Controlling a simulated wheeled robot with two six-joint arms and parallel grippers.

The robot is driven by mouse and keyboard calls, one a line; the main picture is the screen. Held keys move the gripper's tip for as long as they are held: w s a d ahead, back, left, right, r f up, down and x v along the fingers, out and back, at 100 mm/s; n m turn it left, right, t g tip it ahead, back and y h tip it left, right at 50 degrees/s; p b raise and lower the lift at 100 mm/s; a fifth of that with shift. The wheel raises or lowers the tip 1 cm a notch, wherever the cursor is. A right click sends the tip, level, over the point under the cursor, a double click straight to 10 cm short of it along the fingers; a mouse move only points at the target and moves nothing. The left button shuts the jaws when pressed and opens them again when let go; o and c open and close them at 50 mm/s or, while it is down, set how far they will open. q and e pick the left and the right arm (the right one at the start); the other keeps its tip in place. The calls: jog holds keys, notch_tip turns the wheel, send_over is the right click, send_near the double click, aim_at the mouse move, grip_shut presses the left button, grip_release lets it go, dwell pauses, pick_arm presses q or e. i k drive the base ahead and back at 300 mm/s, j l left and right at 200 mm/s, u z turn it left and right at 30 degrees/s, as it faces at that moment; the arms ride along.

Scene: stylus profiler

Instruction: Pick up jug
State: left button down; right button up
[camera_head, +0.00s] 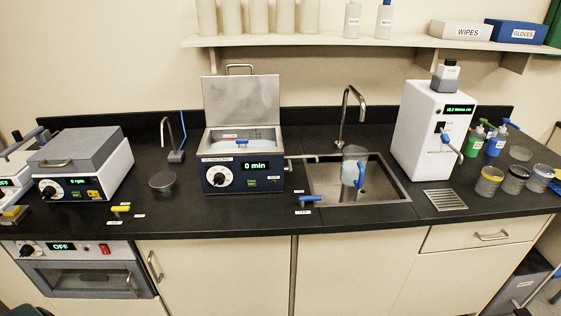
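Neither of my grippers shows in the head view, and nothing is seen touching the jug.
Left of the sink, an ultrasonic bath (243,178) has its lid raised. A blue-handled valve (311,199) sits at the counter's front edge. A tall white dispenser (410,130) stands right of the sink, with lidded jars (488,182) beyond. A shelf (330,41) hangs above.

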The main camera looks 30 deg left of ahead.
aim_at(355, 170)
jog(key=i+l+u, duration=0.2)
jog(key=u, duration=0.2)
jog(key=i+l+u, duration=0.15)
jog(key=u, duration=0.25)
jog(key=i+l+u, duration=0.1)
jog(key=l+u, duration=0.25)
